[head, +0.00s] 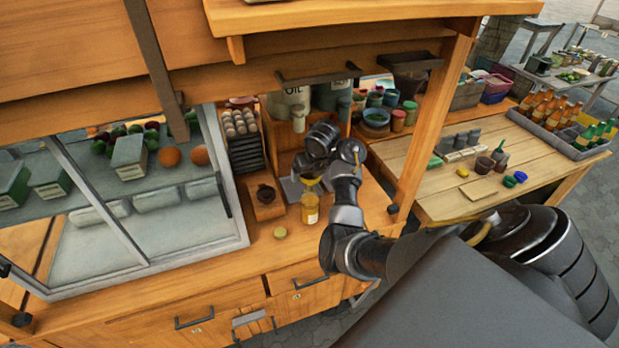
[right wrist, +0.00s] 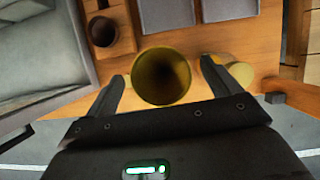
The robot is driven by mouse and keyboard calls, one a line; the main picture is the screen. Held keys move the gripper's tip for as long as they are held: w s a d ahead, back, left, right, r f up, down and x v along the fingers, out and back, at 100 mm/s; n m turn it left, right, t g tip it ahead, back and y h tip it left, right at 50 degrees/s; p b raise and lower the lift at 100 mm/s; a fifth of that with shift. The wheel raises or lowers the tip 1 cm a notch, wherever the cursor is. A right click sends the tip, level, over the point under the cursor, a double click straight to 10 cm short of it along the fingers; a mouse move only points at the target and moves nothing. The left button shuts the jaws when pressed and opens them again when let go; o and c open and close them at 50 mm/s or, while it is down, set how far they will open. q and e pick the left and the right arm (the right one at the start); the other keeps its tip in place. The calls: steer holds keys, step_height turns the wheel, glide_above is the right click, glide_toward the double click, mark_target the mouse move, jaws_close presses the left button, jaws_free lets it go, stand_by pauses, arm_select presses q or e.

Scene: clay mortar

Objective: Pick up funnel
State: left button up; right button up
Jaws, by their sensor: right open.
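The funnel (right wrist: 162,76) is a yellow-brown cone seen from above in the right wrist view, its wide round mouth facing the camera. It sits between the two spread fingers of my right gripper (right wrist: 163,84), with a visible gap on each side. What the funnel rests on cannot be told. My left gripper is in neither view.
A dark cup on a wooden block (head: 265,195) stands left of the funnel. A glass case (head: 150,215) borders the left, and a wooden post (head: 432,115) stands right. Grey trays (right wrist: 166,12) lie behind.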

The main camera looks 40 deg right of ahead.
steer(key=shift+x, duration=1.55)
steer(key=shift+c, duration=0.6)
steer(key=c, duration=1)
steer(key=shift+r, duration=0.15)
